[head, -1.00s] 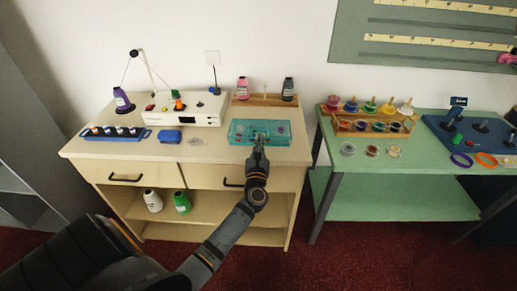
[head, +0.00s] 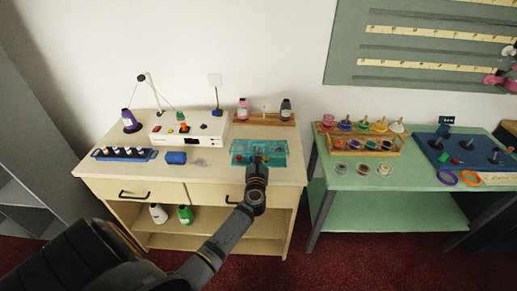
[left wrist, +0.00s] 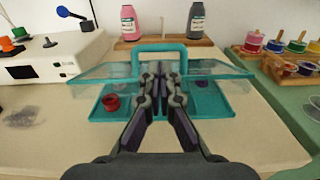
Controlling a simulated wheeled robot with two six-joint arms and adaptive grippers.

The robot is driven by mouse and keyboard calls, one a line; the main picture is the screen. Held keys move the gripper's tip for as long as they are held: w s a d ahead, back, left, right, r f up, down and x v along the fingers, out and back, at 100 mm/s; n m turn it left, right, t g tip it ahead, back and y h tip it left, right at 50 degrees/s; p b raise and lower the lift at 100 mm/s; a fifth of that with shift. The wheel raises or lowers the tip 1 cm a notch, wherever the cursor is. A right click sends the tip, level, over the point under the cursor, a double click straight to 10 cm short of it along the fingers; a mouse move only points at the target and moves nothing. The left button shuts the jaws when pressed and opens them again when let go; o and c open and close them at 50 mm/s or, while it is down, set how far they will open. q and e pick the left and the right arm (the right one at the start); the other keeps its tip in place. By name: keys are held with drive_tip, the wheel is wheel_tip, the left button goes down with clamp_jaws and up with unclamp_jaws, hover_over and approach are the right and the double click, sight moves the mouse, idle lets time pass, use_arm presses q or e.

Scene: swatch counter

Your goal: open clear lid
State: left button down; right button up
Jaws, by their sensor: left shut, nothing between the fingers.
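A teal box (head: 278,152) with clear lid panels stands on the cream counter's right part. In the left wrist view its teal handle (left wrist: 160,45) rises in the middle, with a clear panel on the left (left wrist: 100,72) and another on the right (left wrist: 218,73). I cannot tell how far the panels are raised. A red spool (left wrist: 110,103) and a dark small item (left wrist: 202,84) show in the box. My left gripper (head: 257,152) is shut and empty, at the middle of the box. It also shows in the left wrist view (left wrist: 159,68); contact is unclear. My right gripper is out of view.
A white device (head: 188,132), a blue block (head: 176,157) and a blue rack (head: 124,154) stand left of the box. A wooden rack with pink and dark bottles (head: 264,118) is behind it. The green table (head: 346,182) is to the right.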

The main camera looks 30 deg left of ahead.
sight(259, 143)
use_arm(q)
drive_tip(key=r+p, duration=0.1)
drive_tip(key=w+r+p, duration=0.1)
drive_tip(key=p, duration=0.1)
drive_tip(key=w+a+r+p, duration=0.1)
drive_tip(key=shift+a+r, duration=0.1)
drive_tip(key=shift+r, duration=0.3)
drive_tip(key=w+a+r+p, duration=0.1)
drive_tip(key=w+a+r, duration=0.2)
drive_tip(key=w, duration=0.3)
drive_tip(key=shift+a+r, duration=0.35)
drive_tip(key=shift+r, duration=0.2)
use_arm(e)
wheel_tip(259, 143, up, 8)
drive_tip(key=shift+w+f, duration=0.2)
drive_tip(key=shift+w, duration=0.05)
use_arm(q)
drive_tip(key=shift+r, duration=0.1)
